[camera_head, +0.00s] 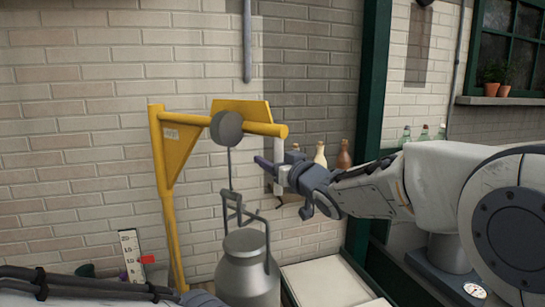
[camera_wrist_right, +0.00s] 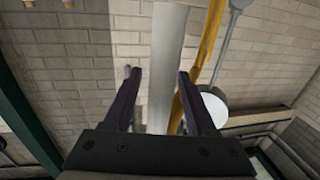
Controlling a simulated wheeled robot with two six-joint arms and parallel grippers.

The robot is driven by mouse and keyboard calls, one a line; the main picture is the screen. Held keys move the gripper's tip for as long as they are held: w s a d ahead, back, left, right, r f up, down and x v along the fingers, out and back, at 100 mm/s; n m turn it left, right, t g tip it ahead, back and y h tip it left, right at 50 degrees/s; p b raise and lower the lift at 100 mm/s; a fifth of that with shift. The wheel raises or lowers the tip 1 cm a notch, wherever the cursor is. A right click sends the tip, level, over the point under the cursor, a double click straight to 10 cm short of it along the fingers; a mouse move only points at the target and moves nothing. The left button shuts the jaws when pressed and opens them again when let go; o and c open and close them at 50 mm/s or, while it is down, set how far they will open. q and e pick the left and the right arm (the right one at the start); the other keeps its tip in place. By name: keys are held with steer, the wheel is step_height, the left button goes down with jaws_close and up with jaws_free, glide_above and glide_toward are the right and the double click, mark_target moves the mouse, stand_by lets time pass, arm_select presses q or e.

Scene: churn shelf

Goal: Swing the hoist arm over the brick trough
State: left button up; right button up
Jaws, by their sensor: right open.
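The yellow hoist arm (camera_head: 200,119) juts right from its yellow post (camera_head: 170,215) at the brick wall. A pale upright handle (camera_head: 279,150) hangs from its outer end. A grey metal churn (camera_head: 247,265) hangs below the hoist's round grey pulley (camera_head: 226,128) by a rod and hook. My right gripper (camera_head: 274,170) is at the handle. In the right wrist view its two dark fingers (camera_wrist_right: 161,100) stand open on either side of the pale handle (camera_wrist_right: 166,65), with gaps visible. My left gripper is out of view.
A pale-topped box or trough (camera_head: 325,285) stands right of the churn; I cannot tell whether it is the brick trough. Several bottles (camera_head: 320,154) stand behind my right gripper. A dark green post (camera_head: 372,90) rises behind my right arm. A scale board (camera_head: 131,257) stands lower left.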

jaws_close()
stand_by(1.4)
